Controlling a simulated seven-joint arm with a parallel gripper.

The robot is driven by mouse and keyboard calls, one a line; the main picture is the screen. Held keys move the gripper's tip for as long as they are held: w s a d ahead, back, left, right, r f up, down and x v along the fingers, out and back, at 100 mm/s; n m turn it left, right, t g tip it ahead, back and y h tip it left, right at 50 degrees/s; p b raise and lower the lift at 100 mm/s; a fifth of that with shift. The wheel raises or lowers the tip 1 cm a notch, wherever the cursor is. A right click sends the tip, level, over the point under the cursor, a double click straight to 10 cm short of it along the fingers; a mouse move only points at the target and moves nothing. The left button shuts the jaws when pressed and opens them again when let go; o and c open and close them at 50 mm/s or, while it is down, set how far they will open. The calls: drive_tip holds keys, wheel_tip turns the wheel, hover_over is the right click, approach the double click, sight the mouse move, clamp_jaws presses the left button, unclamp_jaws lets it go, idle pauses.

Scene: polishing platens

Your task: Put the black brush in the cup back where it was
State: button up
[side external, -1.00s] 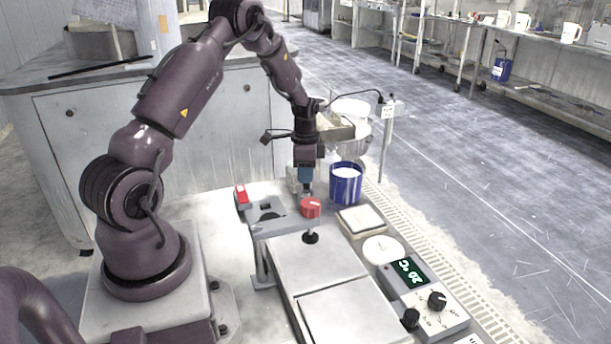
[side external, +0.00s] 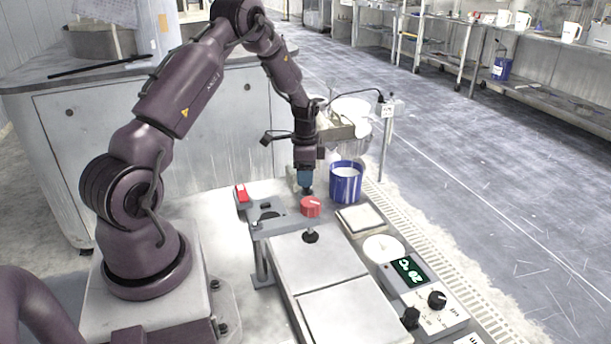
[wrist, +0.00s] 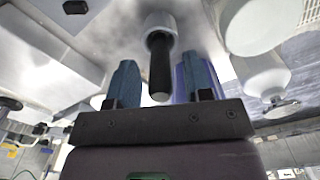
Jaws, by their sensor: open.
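My gripper (side external: 306,187) points down at the back of the bench, left of the blue cup (side external: 346,183). In the wrist view, its two blue fingers (wrist: 161,82) are apart, with a black rod (wrist: 160,72), seemingly the black brush's handle, between them. Gaps show on both sides of the rod. Its far end meets a pale, ring-shaped part (wrist: 158,25); whether this is the brush or a holder I cannot tell. In the side view, a small dark part shows below the fingertips. The cup stands upright with white contents; no brush shows in it.
A red knob (side external: 310,207) on a grey bracket stands just in front of my gripper. White bowls (side external: 350,110) and a tray are behind the cup. A square pad (side external: 361,218), a white disc (side external: 383,248) and a control box (side external: 428,300) line the right side.

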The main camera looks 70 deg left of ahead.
wheel_tip(320, 180, up, 12)
drive_tip(key=shift+f, duration=0.25)
drive_tip(key=d+r+n+t, duration=0.1)
drive_tip(key=d+r+t, duration=0.1)
drive_tip(key=d+r, duration=0.8)
drive_tip(key=s+d+r+n+t, duration=0.1)
drive_tip(key=s+d+r, duration=0.2)
drive_tip(key=s+d, duration=0.5)
drive_tip(key=s+d+r+n+t, duration=0.2)
drive_tip(key=s+d+r, duration=0.1)
drive_tip(key=s+d, duration=0.4)
drive_tip(key=d, duration=0.3)
drive_tip(key=shift+s+d+n+t, duration=0.3)
drive_tip(key=shift+s, duration=0.05)
